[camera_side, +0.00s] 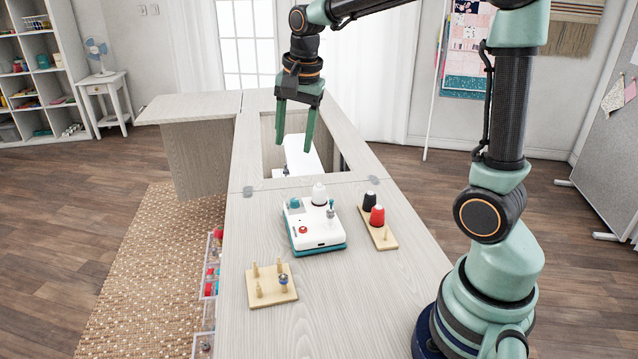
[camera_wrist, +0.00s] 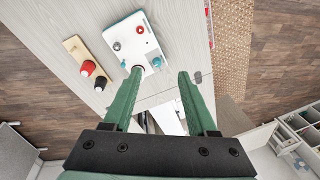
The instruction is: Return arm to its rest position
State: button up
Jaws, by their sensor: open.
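My gripper (camera_side: 294,140) hangs from my raised arm, pointing down above the opening in the cabinet top (camera_side: 240,230). Its two green fingers are apart with nothing between them. In the wrist view my gripper (camera_wrist: 160,75) also shows open and empty. A white and teal machine (camera_side: 315,225) sits on the cabinet top, nearer than the opening, with a white cone spool (camera_side: 319,194) on it. The machine also shows in the wrist view (camera_wrist: 135,45), beyond the fingertips.
A wooden stand (camera_side: 388,239) holds a black spool (camera_side: 370,201) and a red spool (camera_side: 377,215). A pegged board (camera_side: 261,297) has a small bobbin on one peg. Open drawers (camera_side: 208,285) stick out at the left side. A white object (camera_side: 300,155) lies inside the opening.

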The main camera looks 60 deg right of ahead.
jog(key=s+a+n+t, duration=0.3)
jog(key=s+a+n, duration=0.3)
jog(key=s+n, duration=0.6)
jog(key=shift+a+n, duration=0.35)
jog(key=shift+n, duration=0.75)
